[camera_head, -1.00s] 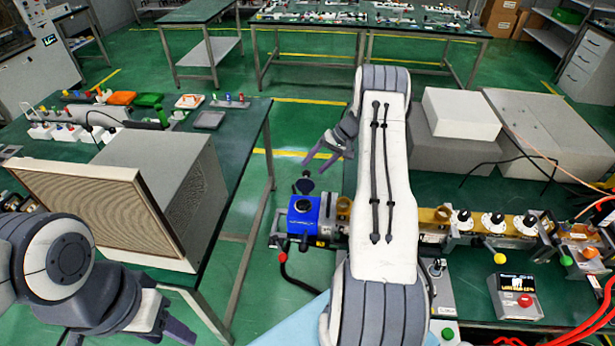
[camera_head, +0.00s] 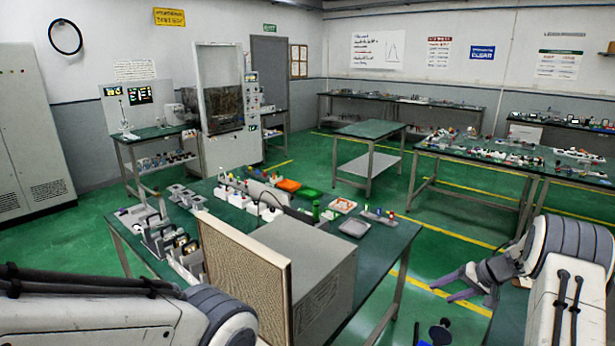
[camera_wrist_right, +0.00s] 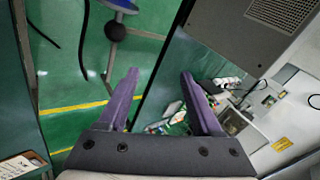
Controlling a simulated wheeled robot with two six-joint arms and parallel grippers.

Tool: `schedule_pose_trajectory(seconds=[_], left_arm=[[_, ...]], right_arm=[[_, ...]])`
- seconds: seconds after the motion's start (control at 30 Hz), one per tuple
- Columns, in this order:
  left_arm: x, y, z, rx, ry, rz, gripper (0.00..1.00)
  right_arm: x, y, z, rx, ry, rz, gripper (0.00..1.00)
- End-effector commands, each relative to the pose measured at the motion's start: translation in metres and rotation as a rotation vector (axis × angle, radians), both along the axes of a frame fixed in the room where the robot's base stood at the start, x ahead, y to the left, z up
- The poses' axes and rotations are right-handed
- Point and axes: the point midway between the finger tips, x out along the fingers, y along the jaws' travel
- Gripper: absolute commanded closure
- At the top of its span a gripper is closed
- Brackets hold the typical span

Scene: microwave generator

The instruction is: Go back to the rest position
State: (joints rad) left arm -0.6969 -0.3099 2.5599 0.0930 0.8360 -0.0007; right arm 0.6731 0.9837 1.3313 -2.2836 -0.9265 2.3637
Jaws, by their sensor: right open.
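My right gripper (camera_head: 452,289) is at the lower right of the head view, its fingers pointing left over the green floor. In the right wrist view its two purple fingers (camera_wrist_right: 160,88) are spread apart with nothing between them. My left arm shows along the bottom left of the head view, but its gripper is outside the picture. The task names no object.
A green-topped table (camera_head: 378,262) holds a large grey box with a mesh front (camera_head: 310,262) and several small parts. Other work tables (camera_head: 500,160) stand behind. Green floor (camera_head: 425,255) lies open between the table and my right gripper.

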Motion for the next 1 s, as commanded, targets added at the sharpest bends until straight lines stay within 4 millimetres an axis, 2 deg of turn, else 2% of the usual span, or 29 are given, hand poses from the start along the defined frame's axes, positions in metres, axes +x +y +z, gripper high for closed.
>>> schedule_pose_trajectory(seconds=[0.03, 0.1, 0.17, 0.2, 0.3, 0.37, 0.47, 0.53, 0.67, 0.7, 0.77, 0.8, 0.9, 1.0], left_arm=[[0.000, 0.000, -0.005, 0.000, 0.000, 0.000, 0.50], [0.000, 0.000, -0.009, 0.000, 0.000, 0.000, 0.50], [0.000, 0.000, -0.012, 0.000, 0.000, 0.000, 0.50], [0.000, 0.000, -0.015, 0.000, 0.000, 0.000, 0.50], [0.000, 0.000, -0.022, 0.000, 0.000, 0.001, 0.50], [0.000, 0.000, -0.026, 0.000, 0.000, 0.001, 0.50], [0.000, 0.000, -0.032, 0.000, 0.000, 0.001, 0.50], [0.000, 0.000, -0.036, 0.000, 0.000, 0.001, 0.50], [0.000, 0.000, -0.043, 0.000, 0.000, 0.001, 0.50], [0.000, 0.000, -0.045, 0.000, 0.000, 0.001, 0.50], [0.000, 0.000, -0.048, 0.000, 0.000, 0.002, 0.50], [0.000, 0.000, -0.050, 0.000, 0.000, 0.002, 0.50], [0.000, 0.000, -0.054, 0.000, 0.000, 0.002, 0.50], [0.000, 0.000, -0.056, 0.000, 0.000, 0.002, 0.50]], right_arm=[[0.025, 0.026, 0.019, -0.041, -0.084, 0.031, 0.34], [0.055, 0.060, 0.046, -0.111, -0.209, 0.058, 0.34], [0.077, 0.093, 0.072, -0.180, -0.312, 0.076, 0.34], [0.087, 0.116, 0.090, -0.232, -0.375, 0.084, 0.34], [0.095, 0.173, 0.128, -0.368, -0.485, 0.094, 0.34], [0.087, 0.204, 0.145, -0.448, -0.514, 0.103, 0.34], [0.054, 0.251, 0.159, -0.567, -0.503, 0.132, 0.34], [0.017, 0.279, 0.160, -0.636, -0.456, 0.176, 0.34], [-0.071, 0.321, 0.145, -0.717, -0.315, 0.318, 0.34], [-0.099, 0.331, 0.138, -0.729, -0.267, 0.372, 0.34], [-0.142, 0.343, 0.127, -0.734, -0.198, 0.463, 0.34], [-0.171, 0.350, 0.120, -0.732, -0.152, 0.527, 0.34], [-0.241, 0.364, 0.104, -0.708, -0.048, 0.694, 0.34], [-0.299, 0.371, 0.093, -0.668, 0.032, 0.848, 0.34]])
